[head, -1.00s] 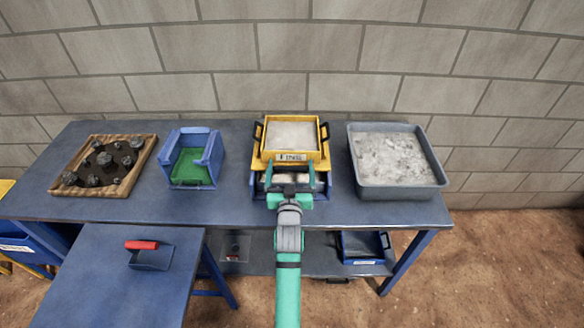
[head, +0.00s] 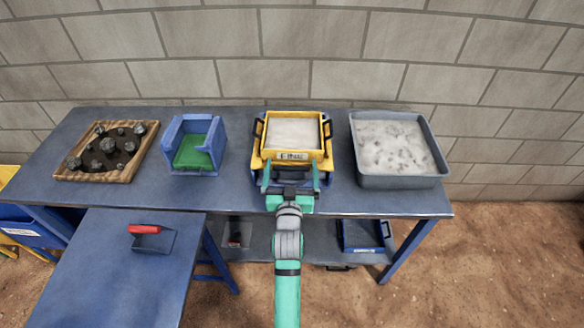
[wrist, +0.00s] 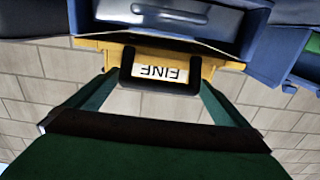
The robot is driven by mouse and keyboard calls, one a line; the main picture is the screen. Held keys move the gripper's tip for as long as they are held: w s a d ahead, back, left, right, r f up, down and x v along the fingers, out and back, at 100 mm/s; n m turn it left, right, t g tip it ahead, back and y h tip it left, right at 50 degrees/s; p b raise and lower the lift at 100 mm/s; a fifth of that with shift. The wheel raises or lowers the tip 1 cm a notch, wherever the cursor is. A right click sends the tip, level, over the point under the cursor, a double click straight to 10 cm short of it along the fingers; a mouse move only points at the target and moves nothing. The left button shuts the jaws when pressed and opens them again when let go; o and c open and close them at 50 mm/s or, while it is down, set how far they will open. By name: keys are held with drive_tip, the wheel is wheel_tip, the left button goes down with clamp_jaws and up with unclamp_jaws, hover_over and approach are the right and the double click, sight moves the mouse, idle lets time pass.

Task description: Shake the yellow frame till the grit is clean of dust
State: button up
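The yellow frame (head: 292,157) has a FINE label on its front and dark handles at its sides. Pale grey material (head: 292,133) fills its top, and I cannot tell grit from dust in it. The frame is over a blue stand (head: 326,184), mostly hidden under it. My gripper (head: 290,180) is at the frame's front. In the wrist view its green fingers reach to both sides of the dark front handle (wrist: 160,88) around the label, and the gripper looks shut on it. The fingertip contact is hard to see.
On the blue bench (head: 239,190) are a wooden tray of dark stones (head: 148,160), a blue bin with a green floor (head: 217,150) and a grey tray of pale dust (head: 400,182). A red-handled scoop (head: 153,239) lies on the lower table. A block wall stands behind.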

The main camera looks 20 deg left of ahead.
drive_tip(key=v, duration=1.1)
drive_tip(key=shift+w, duration=0.15)
idle(0.3)
